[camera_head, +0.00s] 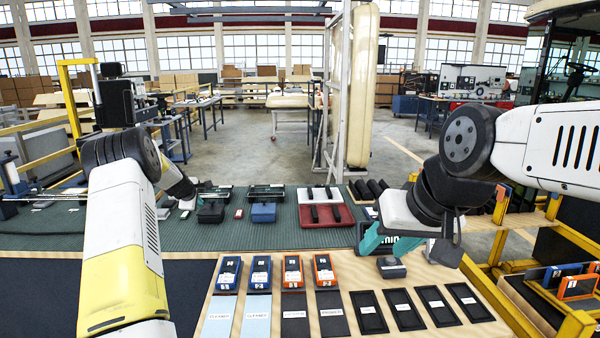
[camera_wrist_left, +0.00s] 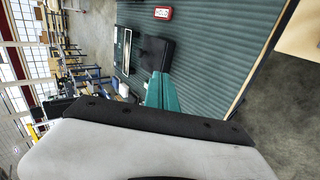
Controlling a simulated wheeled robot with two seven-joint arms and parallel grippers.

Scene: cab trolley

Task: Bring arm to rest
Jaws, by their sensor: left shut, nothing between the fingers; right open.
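My left arm reaches forward from the left, and its gripper (camera_head: 189,200) hangs over the green ribbed mat (camera_head: 255,238), left of several trays. In the left wrist view its teal fingers (camera_wrist_left: 162,92) are together with nothing between them. My right arm comes in from the right. Its gripper (camera_head: 405,243) is open, pointing down over the right back part of the wooden board (camera_head: 345,272). A small dark grey block (camera_head: 391,267) sits on the board under the right gripper; I cannot tell whether the fingers touch it.
Blue devices (camera_head: 229,272) and orange devices (camera_head: 324,269) stand in a row on the board, with labelled pads and black trays (camera_head: 405,310) in front. A red tray (camera_head: 326,214) lies on the mat. A yellow frame (camera_head: 545,250) stands close on the right.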

